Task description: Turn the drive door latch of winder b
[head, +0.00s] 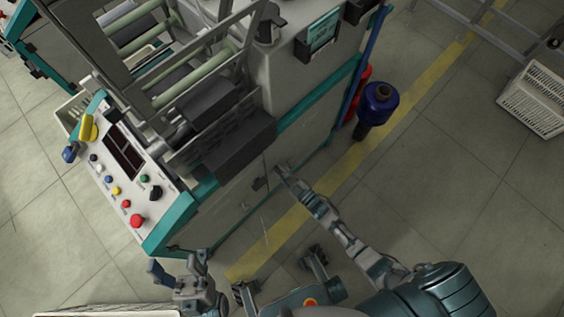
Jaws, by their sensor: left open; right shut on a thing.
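The winder (235,212) fills the upper middle, with a grey side door panel below its teal edge. A small dark latch (259,184) sits on that panel. My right gripper (282,172) reaches the panel from the lower right and is shut at the latch area; its fingers hide part of what they hold. My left gripper (178,272) is open and empty at the bottom, below the winder's front corner and apart from it. I cannot read any letter on the winder.
The sloped control panel (125,175) carries several coloured buttons. A blue bobbin-like object (378,100) and a red cylinder (362,80) stand by the winder's right side. A white crate (535,100) is at the far right.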

